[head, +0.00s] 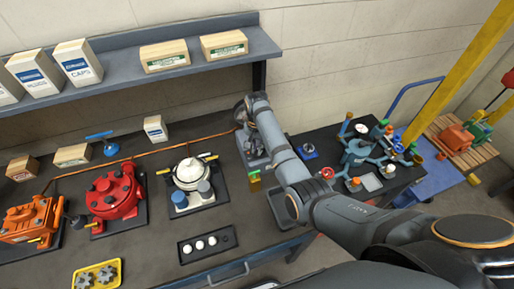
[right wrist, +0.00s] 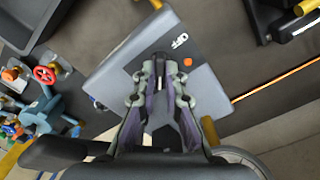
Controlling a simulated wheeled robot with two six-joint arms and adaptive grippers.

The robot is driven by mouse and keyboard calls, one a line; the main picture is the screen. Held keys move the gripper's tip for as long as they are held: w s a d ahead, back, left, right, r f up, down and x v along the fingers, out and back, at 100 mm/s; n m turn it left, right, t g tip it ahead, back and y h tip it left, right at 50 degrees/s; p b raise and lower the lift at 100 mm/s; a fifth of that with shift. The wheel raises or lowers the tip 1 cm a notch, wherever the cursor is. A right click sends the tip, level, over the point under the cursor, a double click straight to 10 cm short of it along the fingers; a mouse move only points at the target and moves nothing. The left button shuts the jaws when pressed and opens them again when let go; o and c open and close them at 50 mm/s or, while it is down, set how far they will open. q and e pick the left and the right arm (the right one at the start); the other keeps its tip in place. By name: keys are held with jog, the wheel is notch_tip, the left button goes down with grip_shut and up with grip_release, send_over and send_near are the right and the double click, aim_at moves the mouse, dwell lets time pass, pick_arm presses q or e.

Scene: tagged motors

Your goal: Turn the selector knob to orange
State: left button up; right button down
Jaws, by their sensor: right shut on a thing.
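A grey selector box (head: 253,152) stands at the right end of the bench in the head view. In the right wrist view the box (right wrist: 207,92) fills the middle, with a white OFF label (right wrist: 180,41) and an orange mark (right wrist: 187,61) on its face. My right gripper (right wrist: 160,70) is over this face, its fingers closed on the selector knob. The fingers hide most of the knob, so I cannot tell its exact pointing direction. In the head view my right gripper (head: 243,112) is partly hidden by its own arm. My left gripper is not in view.
Red motor (head: 115,195), orange motor (head: 30,220) and white-topped unit (head: 190,175) stand left on the bench. A black tray with white pieces (head: 206,245) and a yellow gear tray (head: 97,274) lie in front. A shelf (head: 150,58) with boxes runs behind. A valve stand (head: 362,155) is at right.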

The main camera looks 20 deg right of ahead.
jog(key=n, duration=0.4)
jog(key=shift+a+r, duration=0.1)
jog(key=n, duration=0.4)
jog(key=shift+n, duration=0.4)
jog(key=n, duration=0.4)
jog(key=shift+a, duration=0.1)
jog(key=shift+n, duration=2.1)
jog(key=c, duration=1.4)
grip_release()
